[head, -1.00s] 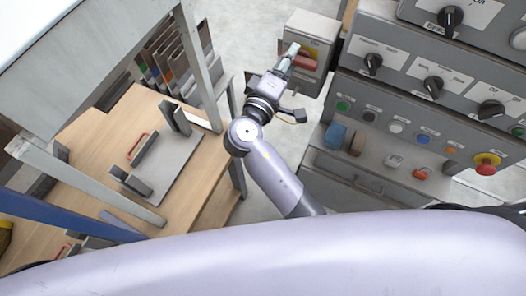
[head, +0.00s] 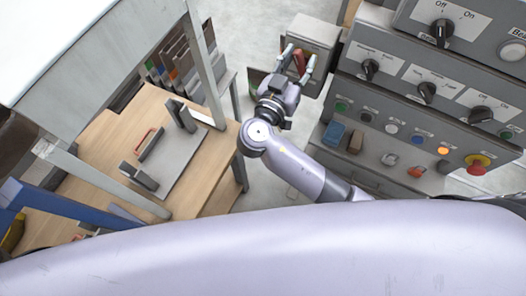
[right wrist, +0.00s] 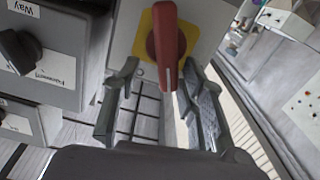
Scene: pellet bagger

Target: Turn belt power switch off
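A red rotary handle on a yellow plate (right wrist: 165,45) sits on the face of a grey box; it looks like a power switch, but I read no label on it. In the right wrist view the handle stands upright. In the head view the red handle (head: 300,62) shows between the fingers of my right gripper (head: 299,58). My right gripper (right wrist: 160,72) is open, one finger on each side of the handle. I cannot tell whether the fingers touch it. The grey switch box (head: 316,32) stands behind. My left gripper is not in view.
A grey control panel (head: 400,95) with black knobs, coloured buttons and a red emergency stop (head: 478,162) is at right. One knob (head: 442,32) has Off and On marks. A wooden workbench (head: 70,185) with metal posts is at left. Floor shows between them.

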